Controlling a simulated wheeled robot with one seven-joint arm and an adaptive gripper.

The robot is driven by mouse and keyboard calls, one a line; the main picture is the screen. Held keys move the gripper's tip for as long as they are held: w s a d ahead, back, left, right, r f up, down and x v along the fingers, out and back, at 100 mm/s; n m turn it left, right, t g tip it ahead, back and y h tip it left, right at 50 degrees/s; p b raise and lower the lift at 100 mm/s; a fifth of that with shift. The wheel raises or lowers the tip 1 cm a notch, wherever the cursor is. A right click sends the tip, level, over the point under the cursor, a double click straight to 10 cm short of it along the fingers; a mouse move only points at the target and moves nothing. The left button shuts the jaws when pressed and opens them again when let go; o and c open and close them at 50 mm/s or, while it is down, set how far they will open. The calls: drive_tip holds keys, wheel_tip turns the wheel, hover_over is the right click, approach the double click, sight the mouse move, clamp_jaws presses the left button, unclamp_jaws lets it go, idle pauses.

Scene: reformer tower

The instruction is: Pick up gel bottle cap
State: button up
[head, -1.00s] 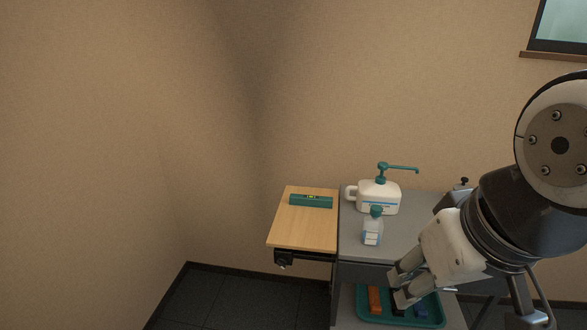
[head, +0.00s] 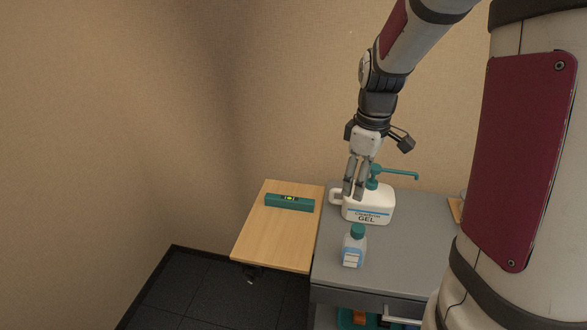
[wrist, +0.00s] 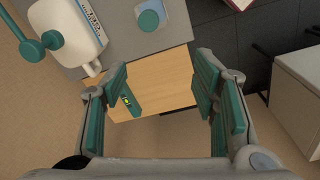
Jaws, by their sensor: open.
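The gel bottle (head: 368,211) is a white jug labelled GEL, upright on the grey cart top. Its teal cap (head: 372,183) carries a pump with a spout pointing right; the cap also shows at the upper left of the wrist view (wrist: 52,40). My gripper (head: 354,192) hangs fingers down, overlapping the bottle's left shoulder in the head view, just left of the cap. In the wrist view my gripper (wrist: 162,75) is open with nothing between the pads; the gel bottle lies outside the left finger. I cannot tell whether a finger touches the bottle.
A small bottle (head: 353,250) with a teal cap stands in front of the gel bottle. A teal spirit level (head: 289,202) lies on the wooden side shelf (head: 272,241). The grey cart top (head: 393,257) is clear at front right. A wall stands behind.

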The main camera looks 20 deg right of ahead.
wheel_tip(320, 180, down, 3)
drive_tip(key=d+n, duration=0.1)
drive_tip(key=d, duration=0.2)
hover_over(358, 228)
drive_tip(key=shift+g, duration=0.3)
wheel_tip(358, 228, down, 8)
drive_tip(key=shift+f+p, duration=0.1)
drive_tip(key=shift+p, duration=0.25)
drive_tip(key=shift+f+p, duration=0.4)
drive_tip(key=shift+f, duration=2.5)
drive_tip(key=c, duration=0.9)
